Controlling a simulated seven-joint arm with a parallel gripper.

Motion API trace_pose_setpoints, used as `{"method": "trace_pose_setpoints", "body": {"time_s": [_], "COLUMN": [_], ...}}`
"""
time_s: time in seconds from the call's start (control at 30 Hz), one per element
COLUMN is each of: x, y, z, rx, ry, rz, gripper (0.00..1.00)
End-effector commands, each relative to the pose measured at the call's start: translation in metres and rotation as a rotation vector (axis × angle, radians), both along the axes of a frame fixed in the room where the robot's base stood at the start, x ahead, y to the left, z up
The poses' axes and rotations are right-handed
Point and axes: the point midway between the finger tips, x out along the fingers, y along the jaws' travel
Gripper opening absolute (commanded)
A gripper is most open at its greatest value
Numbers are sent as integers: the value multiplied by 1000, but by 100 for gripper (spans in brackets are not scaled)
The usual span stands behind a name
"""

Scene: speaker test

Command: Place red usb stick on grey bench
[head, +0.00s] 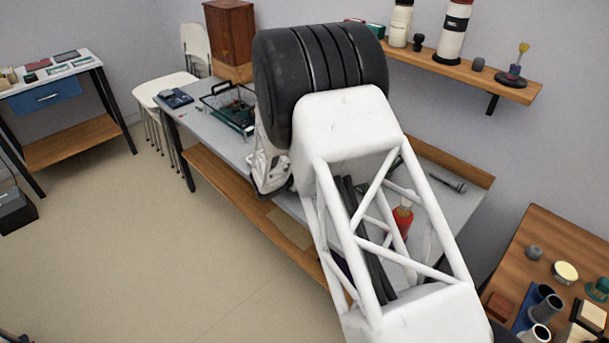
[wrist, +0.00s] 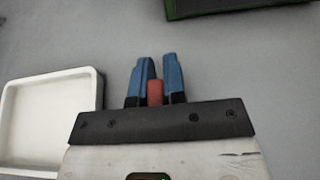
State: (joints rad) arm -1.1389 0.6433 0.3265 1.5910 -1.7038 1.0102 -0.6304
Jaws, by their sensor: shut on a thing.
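The red usb stick (wrist: 155,92) shows as a small red block between the blue fingers of my gripper (wrist: 158,64) in the wrist view. My gripper is shut on it, one finger on each side. The grey bench (head: 228,150) runs across the middle of the head view, and a plain grey surface (wrist: 60,35) fills the wrist view behind the fingers. I cannot tell how high the stick is above it. In the head view my arm hides the gripper, the stick and much of the bench.
In the wrist view a white tray (wrist: 10,130) lies left of the fingers and a dark, green-edged thing (wrist: 215,9) lies at top right. On the bench's far left stand a dark basket (head: 238,121) and a blue device (head: 176,98). A red-topped container (head: 402,215) stands near my arm.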

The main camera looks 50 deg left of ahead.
Motion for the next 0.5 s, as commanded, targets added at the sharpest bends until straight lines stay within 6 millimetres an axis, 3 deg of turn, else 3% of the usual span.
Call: {"method": "trace_pose_setpoints", "body": {"time_s": [0.27, 0.3, 0.43, 0.5], "x": [0, 0, 0, 0], "y": [0, 0, 0, 0], "z": [-3, -3, -3, -3], "rx": [-1, 0, 0, 0], "ry": [0, 0, 0, 0], "rz": [0, 0, 0, 0], "gripper": [0, 15, 35, 37]}}
